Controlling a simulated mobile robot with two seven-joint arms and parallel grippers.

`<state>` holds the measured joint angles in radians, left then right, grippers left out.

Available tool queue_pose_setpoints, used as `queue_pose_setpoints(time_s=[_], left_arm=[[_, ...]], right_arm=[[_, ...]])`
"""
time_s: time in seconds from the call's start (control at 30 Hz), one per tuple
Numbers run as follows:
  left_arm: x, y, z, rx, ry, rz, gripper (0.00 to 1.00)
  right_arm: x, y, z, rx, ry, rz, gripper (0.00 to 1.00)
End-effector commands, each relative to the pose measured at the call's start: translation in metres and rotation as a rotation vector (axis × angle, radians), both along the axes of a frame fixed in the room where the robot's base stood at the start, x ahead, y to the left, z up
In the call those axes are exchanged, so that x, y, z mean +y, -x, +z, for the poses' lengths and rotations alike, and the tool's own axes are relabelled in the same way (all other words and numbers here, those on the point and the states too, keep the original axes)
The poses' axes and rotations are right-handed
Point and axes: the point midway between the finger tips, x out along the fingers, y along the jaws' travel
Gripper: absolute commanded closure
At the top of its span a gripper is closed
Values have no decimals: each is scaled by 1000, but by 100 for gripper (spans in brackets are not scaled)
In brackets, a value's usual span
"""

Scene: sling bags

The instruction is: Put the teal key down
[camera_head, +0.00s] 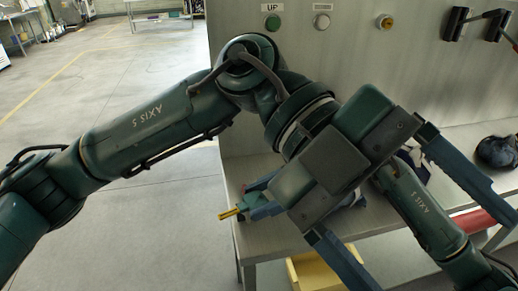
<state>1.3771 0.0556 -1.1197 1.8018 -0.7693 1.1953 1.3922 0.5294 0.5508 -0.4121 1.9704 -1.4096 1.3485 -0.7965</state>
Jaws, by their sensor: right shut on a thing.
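The teal key (254,197), with a yellow shaft (230,213), is held between the fingers of my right gripper (256,198). It is above the left end of the grey bench, near its edge; I cannot tell its height. My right gripper is shut on it and partly hidden behind my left gripper. My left gripper (443,252) is large in the foreground, its two blue fingers spread wide and open, with nothing seen held between them.
The grey bench (240,240) has a panel (350,60) behind it with buttons and black hooks (470,22). A dark rounded object (498,152) lies at the right. A yellow bin (310,272) and a red object (476,221) show lower down. Open floor lies left.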

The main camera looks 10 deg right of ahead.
Motion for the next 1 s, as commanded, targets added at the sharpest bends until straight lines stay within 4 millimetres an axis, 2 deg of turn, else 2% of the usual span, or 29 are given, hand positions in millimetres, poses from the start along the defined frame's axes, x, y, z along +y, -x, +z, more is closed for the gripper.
queue_pose_setpoints(time_s=[0.1,0.23,0.37,0.5,0.6,0.77,0.87,1.0], left_arm=[[6,-13,-31,-231,-247,51,16],[21,-45,-55,-472,-504,172,16],[44,-85,-60,-694,-729,346,16],[68,-123,-50,-878,-898,539,16],[81,-141,-40,-964,-968,647,16],[91,-154,-32,-1026,-1020,734,16],[93,-158,-38,-1032,-1028,747,16],[96,-162,-58,-1030,-1027,743,16]], right_arm=[[0,0,0,0,0,0,86],[0,0,0,0,0,0,86],[0,0,0,0,0,0,86],[0,0,0,0,0,0,86],[0,0,0,0,0,0,86],[0,0,0,0,0,0,86],[0,0,0,0,0,0,86],[0,0,0,0,0,0,86]])
